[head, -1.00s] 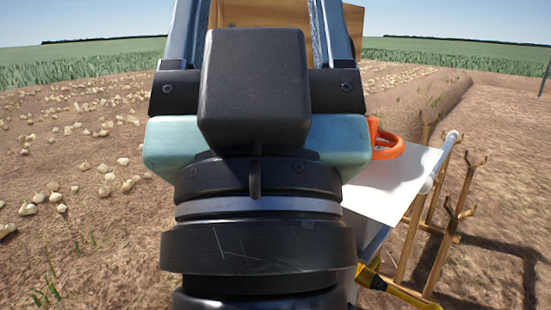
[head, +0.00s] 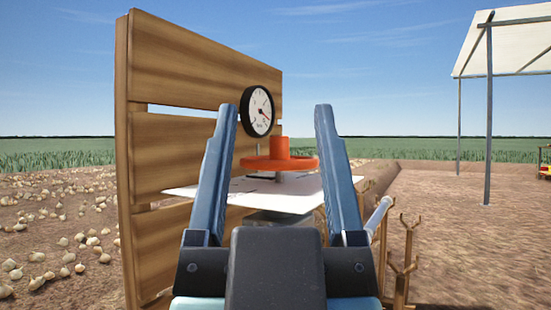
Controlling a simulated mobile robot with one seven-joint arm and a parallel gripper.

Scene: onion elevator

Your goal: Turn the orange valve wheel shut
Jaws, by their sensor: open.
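The orange valve wheel (head: 250,163) lies flat, with an orange hub standing up from its middle, on a short stem above a white panel (head: 290,197). My gripper (head: 276,115) is open, its two blue fingers pointing up and forward. In the picture the wheel shows between the fingers, beyond them; I see no contact.
The wooden plank board (head: 165,130) stands upright close on the left. A wooden rack with pegs (head: 405,265) stands at the lower right. A canopy (head: 505,42) on metal posts is farther right. Onions lie on the soil at left; the ground at right looks open.

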